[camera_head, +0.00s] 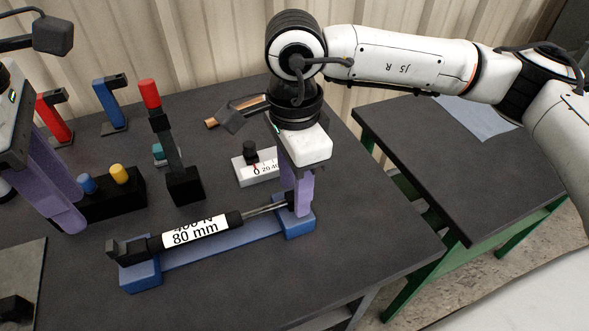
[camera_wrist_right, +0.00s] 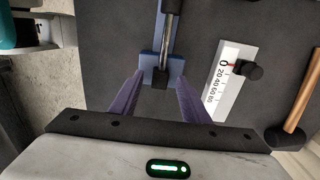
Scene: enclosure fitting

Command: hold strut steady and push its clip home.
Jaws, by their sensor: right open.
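The strut (camera_head: 195,233) has a black body with a white label reading 80 mm and a thin rod at its right. It lies in a blue cradle (camera_head: 222,250). Its left end carries a black fitting (camera_head: 128,248); I cannot make out the clip separately. My right gripper (camera_head: 303,200) is open at the rod end. In the right wrist view its purple fingers stand either side of the black end piece (camera_wrist_right: 160,79), with gaps on both sides. My left gripper (camera_head: 73,208) is at the left, away from the strut; its finger gap is unclear.
A sliding gauge (camera_head: 258,168) and a wooden-handled hammer (camera_head: 237,113) lie behind the cradle. A red-topped lever (camera_head: 160,140) and a black block with blue and yellow knobs (camera_head: 115,195) stand behind left. Red (camera_head: 52,118) and blue clamps (camera_head: 109,103) stand at the back.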

